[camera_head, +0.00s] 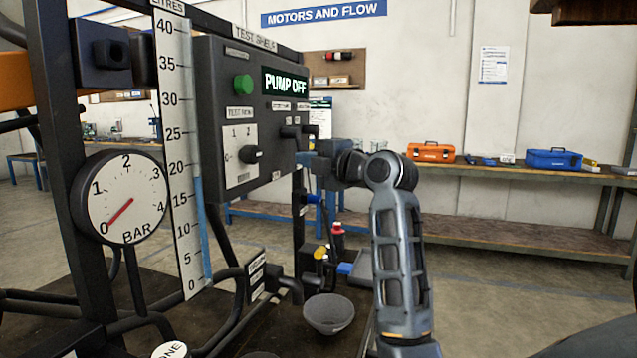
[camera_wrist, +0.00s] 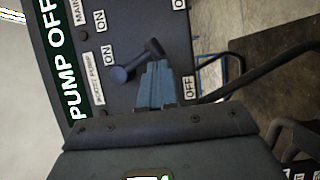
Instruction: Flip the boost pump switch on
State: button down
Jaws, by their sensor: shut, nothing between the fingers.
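The test panel (camera_head: 222,75) has a dark face, and its display (camera_head: 286,83) reads PUMP OFF. In the wrist view the panel appears turned sideways. There a dark lever switch (camera_wrist: 128,71) stands beside the BOOST PUMP label (camera_wrist: 93,74). In the head view my gripper (camera_head: 306,157) is at the panel's right edge, just below the protruding levers (camera_head: 300,131).
A rotary selector (camera_head: 251,154) and a green button (camera_head: 243,84) are on the same panel. A pressure gauge (camera_head: 122,197) and a litre scale (camera_head: 181,150) stand to the left. A grey bowl (camera_head: 328,314) and pipework lie below. Dark tubing (camera_wrist: 262,70) crosses beside the panel.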

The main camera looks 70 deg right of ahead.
jog(key=shift+w+d+r+n+t+y+b, duration=0.2)
jog(key=shift+d+n+t+b, duration=0.9)
jog(key=shift+b, duration=1.95)
jog(key=shift+s+d+r+n+t+b, duration=0.2)
jog(key=shift+d+n+b, duration=0.4)
jog(key=shift+n+b, duration=1.8)
jog(key=shift+w+d+r+n+t+y+b, duration=0.1)
jog(key=shift+w+d+r+n+t+b, duration=0.45)
jog(key=shift+b, duration=3.15)
jog(key=shift+s+d+f, duration=0.15)
jog(key=shift+s+d, duration=0.1)
jog(key=shift+d, duration=0.15)
jog(key=shift+f, duration=0.1)
